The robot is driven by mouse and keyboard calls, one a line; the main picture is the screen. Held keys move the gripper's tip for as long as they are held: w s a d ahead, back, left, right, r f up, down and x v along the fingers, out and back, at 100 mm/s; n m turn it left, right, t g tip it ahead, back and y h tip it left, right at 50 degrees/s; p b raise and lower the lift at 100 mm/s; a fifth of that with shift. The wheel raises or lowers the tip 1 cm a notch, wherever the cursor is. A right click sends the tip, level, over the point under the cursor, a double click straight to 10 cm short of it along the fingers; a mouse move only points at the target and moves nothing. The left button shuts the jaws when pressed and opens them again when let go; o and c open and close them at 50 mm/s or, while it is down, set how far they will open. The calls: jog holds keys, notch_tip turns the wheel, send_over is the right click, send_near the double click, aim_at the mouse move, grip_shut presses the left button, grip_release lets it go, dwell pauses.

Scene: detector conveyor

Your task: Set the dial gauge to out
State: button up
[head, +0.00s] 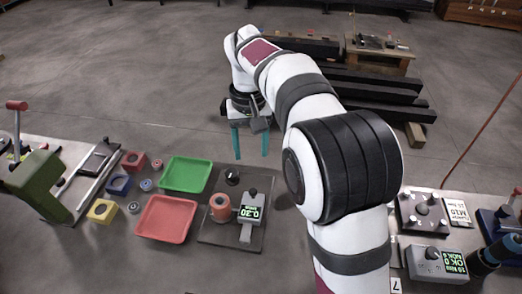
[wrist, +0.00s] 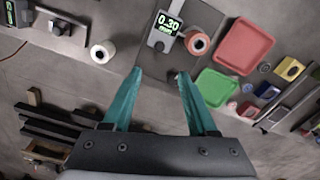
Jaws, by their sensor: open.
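The gauge (head: 251,212) has a lit green display on a grey plate (head: 212,232). The display reads about 0.20 mm in the head view; the gauge also shows in the wrist view (wrist: 166,25), where it looks like 0.30. An orange ring-like part (head: 220,207) stands at its left, and in the wrist view the ring (wrist: 197,42) is beside the display. A black knob (head: 232,176) sits at the back of the plate. My gripper (head: 251,157) is open and empty, fingers pointing down behind the plate. The wrist view shows the fingertips (wrist: 160,72) apart, with nothing between them.
A green tray (head: 186,174) and a red tray (head: 166,218) lie left of the plate. Several small coloured blocks and rings are farther left, beside a green press (head: 38,186). My arm covers the area right of the plate. A white roll (wrist: 103,52) shows in the wrist view.

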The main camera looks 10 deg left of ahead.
aim_at(253, 190)
notch_tip(253, 190, down, 15)
jog(key=shift+r, duration=0.2)
grip_shut()
jog(key=shift+r, duration=0.1)
dwell(1.2)
